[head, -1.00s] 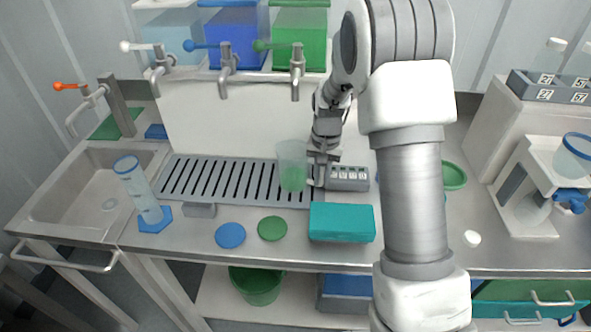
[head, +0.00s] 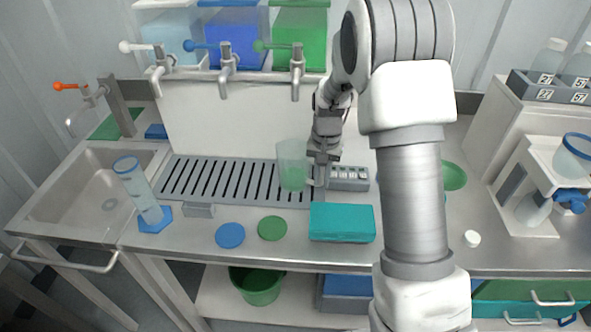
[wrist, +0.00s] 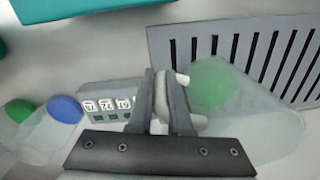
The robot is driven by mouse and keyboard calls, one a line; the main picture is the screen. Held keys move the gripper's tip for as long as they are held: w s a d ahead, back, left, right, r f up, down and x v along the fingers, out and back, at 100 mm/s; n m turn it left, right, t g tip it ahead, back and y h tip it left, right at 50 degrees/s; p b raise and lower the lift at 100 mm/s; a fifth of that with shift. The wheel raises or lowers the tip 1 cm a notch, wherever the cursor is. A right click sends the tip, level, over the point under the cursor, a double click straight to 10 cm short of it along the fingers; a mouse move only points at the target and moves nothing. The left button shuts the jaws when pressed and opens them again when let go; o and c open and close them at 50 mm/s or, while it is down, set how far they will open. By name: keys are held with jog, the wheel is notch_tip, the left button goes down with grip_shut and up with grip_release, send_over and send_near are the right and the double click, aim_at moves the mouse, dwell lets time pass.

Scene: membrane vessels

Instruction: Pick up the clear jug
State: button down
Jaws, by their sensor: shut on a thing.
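The clear jug (head: 292,165) stands upright at the right end of the slotted drain grate, with green showing in its lower part. In the wrist view the jug (wrist: 245,120) is seen from above at the right, with a green patch inside. My gripper (head: 319,180) is at the jug's right side, where its handle is. In the wrist view my gripper (wrist: 165,85) is shut on the pale handle (wrist: 168,122) between its two fingers. I cannot tell whether the jug's base touches the grate.
The drain grate (head: 215,181) lies under green, blue and clear tanks with taps. A grey numbered block (head: 348,179) stands close right of my gripper. A teal box (head: 342,222) lies in front. A clear cylinder (head: 138,190) stands at the left by the sink.

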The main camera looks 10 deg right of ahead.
jog(key=shift+r, duration=0.15)
jog(key=r, duration=0.4)
jog(key=shift+w+d+r, duration=0.1)
jog(key=shift+d+r, duration=0.05)
jog(key=shift+d, duration=0.05)
jog(key=d+r, duration=0.6)
jog(key=d, duration=0.5)
jog(key=shift+w+r, duration=0.2)
jog(key=shift+w, duration=0.25)
jog(key=shift+s+d, duration=0.1)
